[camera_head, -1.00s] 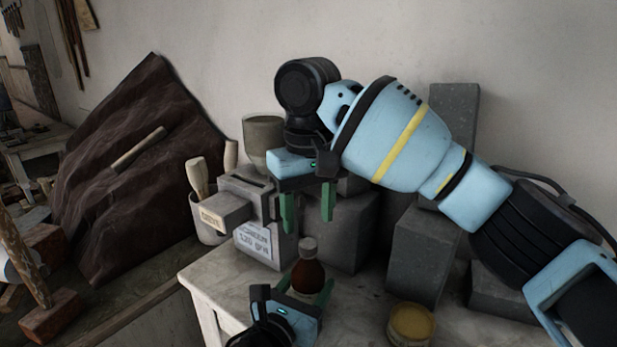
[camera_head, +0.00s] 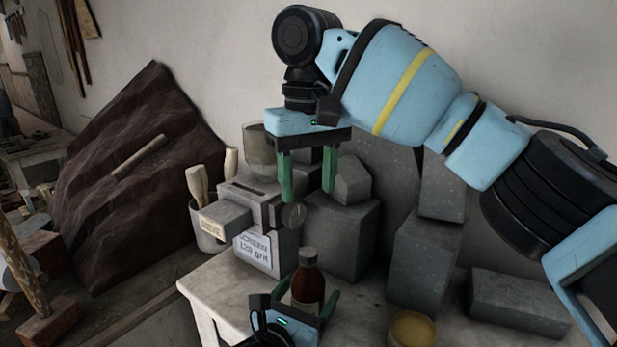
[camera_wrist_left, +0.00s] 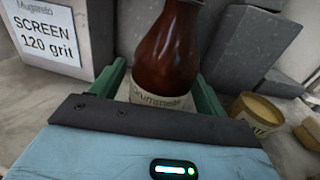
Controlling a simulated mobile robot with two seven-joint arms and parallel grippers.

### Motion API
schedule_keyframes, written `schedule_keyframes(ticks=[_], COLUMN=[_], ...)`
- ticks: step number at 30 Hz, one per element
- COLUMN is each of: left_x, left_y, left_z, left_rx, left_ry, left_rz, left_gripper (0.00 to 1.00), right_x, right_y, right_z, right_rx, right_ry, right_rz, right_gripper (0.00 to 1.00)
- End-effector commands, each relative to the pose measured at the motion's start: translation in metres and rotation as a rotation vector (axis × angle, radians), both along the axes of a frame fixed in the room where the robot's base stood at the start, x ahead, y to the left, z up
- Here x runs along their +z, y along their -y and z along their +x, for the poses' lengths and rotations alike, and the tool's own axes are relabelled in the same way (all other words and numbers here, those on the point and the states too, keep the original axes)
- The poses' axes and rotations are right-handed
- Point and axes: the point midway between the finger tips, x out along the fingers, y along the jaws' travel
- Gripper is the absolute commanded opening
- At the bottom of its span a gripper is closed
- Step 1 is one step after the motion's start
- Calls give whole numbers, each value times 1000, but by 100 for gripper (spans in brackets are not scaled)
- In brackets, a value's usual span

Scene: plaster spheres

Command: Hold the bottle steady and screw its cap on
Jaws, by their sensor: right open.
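A dark brown bottle (camera_head: 308,285) with a pale label stands upright on the pale table. A grey-brown cap (camera_head: 308,256) sits on its neck; how tightly, I cannot tell. My left gripper (camera_head: 309,293) is low at the front, its green fingers on either side of the bottle's body, closed on it. The left wrist view shows the bottle (camera_wrist_left: 170,50) between the fingers, its top cut off by the frame. My right gripper (camera_head: 308,195) points down above the cap, fingers spread and empty, with a clear gap to the cap.
A grey box labelled "SCREEN 120 grit" (camera_head: 254,247) stands left of the bottle. Grey stone blocks (camera_head: 424,262) stand behind and to the right. An open tub (camera_head: 411,330) sits at the right front. A holder with wooden-handled tools (camera_head: 205,228) is at left.

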Motion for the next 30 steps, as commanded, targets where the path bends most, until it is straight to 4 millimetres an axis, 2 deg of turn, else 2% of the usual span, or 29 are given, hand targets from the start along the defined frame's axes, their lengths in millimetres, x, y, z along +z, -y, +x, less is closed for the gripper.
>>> schedule_keyframes(ticks=[11,14,24,30], left_x=[1,0,0,0], left_y=[-1,-5,-29,-35], left_z=[-3,-11,-56,-69], left_rx=[-1,-2,-1,0], left_ry=[2,1,0,0], left_rz=[-1,0,1,-1], left_gripper=[80,80,80,80], right_x=[0,-2,-3,-3], right_y=[0,0,0,0], right_z=[0,1,1,1], right_rx=[0,0,0,0], right_ry=[0,-2,-4,-4], right_rz=[0,0,0,0], right_gripper=[52,52,52,52])
